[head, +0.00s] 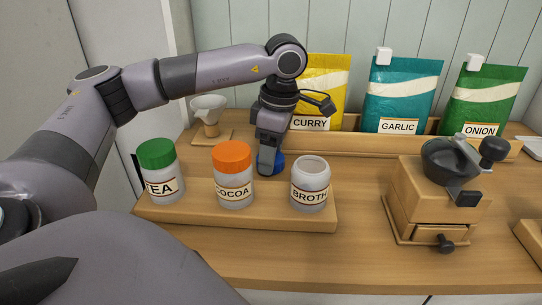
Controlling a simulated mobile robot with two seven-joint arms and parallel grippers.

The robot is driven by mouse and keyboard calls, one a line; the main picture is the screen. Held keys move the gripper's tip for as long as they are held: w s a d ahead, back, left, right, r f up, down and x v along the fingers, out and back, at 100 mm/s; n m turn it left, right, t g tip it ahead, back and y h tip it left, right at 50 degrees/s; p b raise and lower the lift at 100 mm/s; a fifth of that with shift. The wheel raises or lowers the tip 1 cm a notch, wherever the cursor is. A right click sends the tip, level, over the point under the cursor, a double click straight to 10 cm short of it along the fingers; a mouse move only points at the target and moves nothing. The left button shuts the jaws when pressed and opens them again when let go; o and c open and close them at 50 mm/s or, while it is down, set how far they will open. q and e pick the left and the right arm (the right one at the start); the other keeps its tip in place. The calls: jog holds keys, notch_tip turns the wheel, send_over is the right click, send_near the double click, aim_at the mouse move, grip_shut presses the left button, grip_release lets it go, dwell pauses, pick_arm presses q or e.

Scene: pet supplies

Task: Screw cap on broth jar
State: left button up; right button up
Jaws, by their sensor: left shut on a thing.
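The broth jar (310,187) is a frosted white jar with an open top and no cap on it. It stands upright at the right end of a wooden tray (280,217). My left gripper (268,160) points down behind and between the cocoa jar and the broth jar. It is shut on a blue cap (278,162), which is partly hidden by the fingers. The cap is to the left of the broth jar's mouth and apart from it. My right gripper is not in view.
The tea jar (160,172) with a green cap and the cocoa jar (233,177) with an orange cap share the tray. A wooden grinder (433,205) stands at right. Curry (327,82), garlic (402,90) and onion (487,100) pouches stand behind. A white funnel (208,107) is at back left.

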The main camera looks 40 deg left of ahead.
pick_arm(q)
notch_tip(320, 180, up, 7)
jog(key=shift+r+p, duration=0.15)
jog(key=shift+p, duration=0.15)
notch_tip(320, 180, up, 12)
jog(key=p, duration=0.6)
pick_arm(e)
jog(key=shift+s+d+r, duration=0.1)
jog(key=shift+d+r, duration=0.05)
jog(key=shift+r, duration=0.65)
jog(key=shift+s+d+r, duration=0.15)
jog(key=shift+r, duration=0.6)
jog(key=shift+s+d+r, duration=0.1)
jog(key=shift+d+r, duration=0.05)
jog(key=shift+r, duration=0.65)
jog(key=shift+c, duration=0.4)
